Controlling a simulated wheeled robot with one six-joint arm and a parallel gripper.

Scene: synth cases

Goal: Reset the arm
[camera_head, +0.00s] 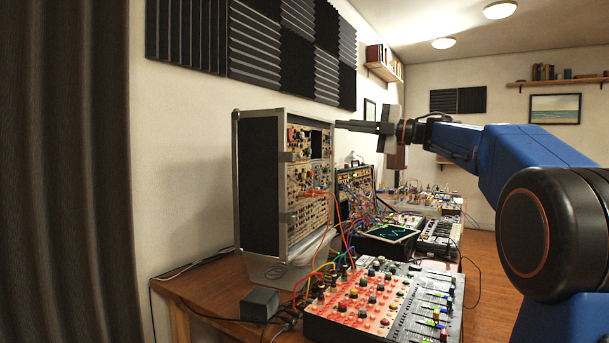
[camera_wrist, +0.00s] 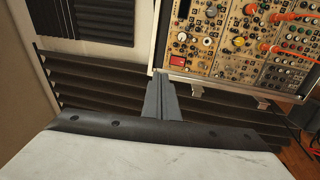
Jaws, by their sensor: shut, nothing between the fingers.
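My gripper (camera_head: 340,125) is at the end of my raised blue arm, which reaches in from the right in the head view. Its fingers point left, close to the upper right edge of the tall synth case (camera_head: 258,185). In the wrist view my gripper (camera_wrist: 161,75) shows its two dark fingers together with nothing between them. The same case's panel (camera_wrist: 240,40), with knobs and orange cables, lies just beyond the fingertips at upper right. I cannot tell whether the fingertips touch the case.
On the wooden desk (camera_head: 205,290) stand a red-panelled mixer (camera_head: 365,305), a small grey box (camera_head: 259,303), a screen device (camera_head: 388,238) and a smaller patched case (camera_head: 356,190). Loose cables hang between them. Acoustic foam (camera_head: 255,45) covers the wall above. Open floor (camera_head: 485,290) lies at right.

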